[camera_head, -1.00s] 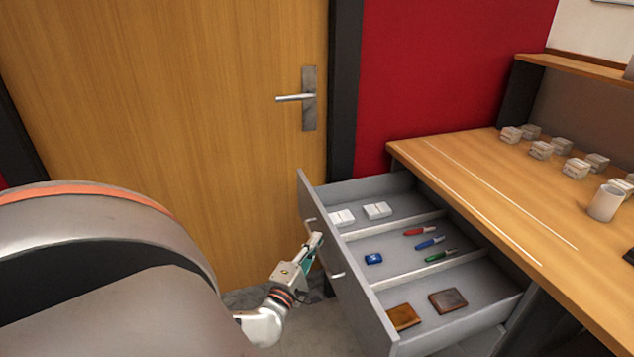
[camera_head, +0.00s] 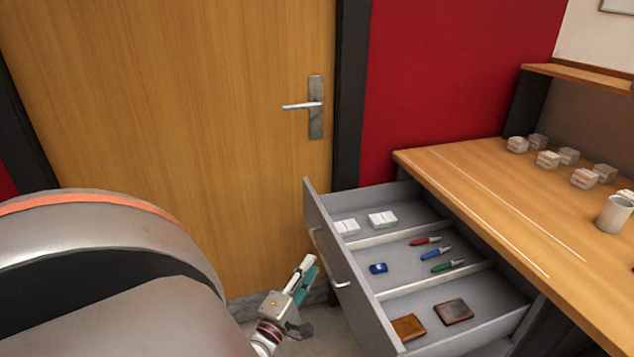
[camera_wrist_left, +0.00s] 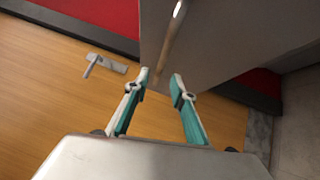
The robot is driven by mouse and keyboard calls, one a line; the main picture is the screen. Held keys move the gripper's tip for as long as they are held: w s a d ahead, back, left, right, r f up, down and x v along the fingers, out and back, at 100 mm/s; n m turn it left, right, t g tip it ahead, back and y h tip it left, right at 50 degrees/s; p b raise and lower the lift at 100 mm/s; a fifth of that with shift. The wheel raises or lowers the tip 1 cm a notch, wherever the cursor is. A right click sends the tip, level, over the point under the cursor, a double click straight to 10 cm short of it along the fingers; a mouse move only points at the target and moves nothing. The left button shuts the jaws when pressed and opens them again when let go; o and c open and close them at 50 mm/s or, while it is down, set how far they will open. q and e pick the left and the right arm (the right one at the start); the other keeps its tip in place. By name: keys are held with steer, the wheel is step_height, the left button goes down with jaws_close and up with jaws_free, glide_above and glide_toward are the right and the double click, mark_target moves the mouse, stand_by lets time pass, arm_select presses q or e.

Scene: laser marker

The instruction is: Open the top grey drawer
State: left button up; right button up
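The top grey drawer (camera_head: 376,310) is pulled out from under the desk, and its inside shows in the head view. Its metal handle (camera_head: 331,262) is on the front panel; the handle also shows at the top of the left wrist view (camera_wrist_left: 172,45). My left gripper (camera_head: 306,270) is left of the drawer front, apart from the handle. In the left wrist view its two fingers (camera_wrist_left: 160,85) are spread with nothing between them. My right gripper is not in view.
The drawer holds white boxes (camera_head: 382,220), red, blue and green markers (camera_head: 435,254), a blue item (camera_head: 378,268) and brown wallets (camera_head: 453,311). A wooden door (camera_head: 200,120) stands behind. The desk (camera_head: 500,210) carries several small blocks and a white cup (camera_head: 613,214).

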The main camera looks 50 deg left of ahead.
arm_select(q)
steer(key=v, duration=0.5)
steer(key=shift+s+d, duration=0.2)
steer(key=shift+s, duration=0.1)
stand_by(0.4)
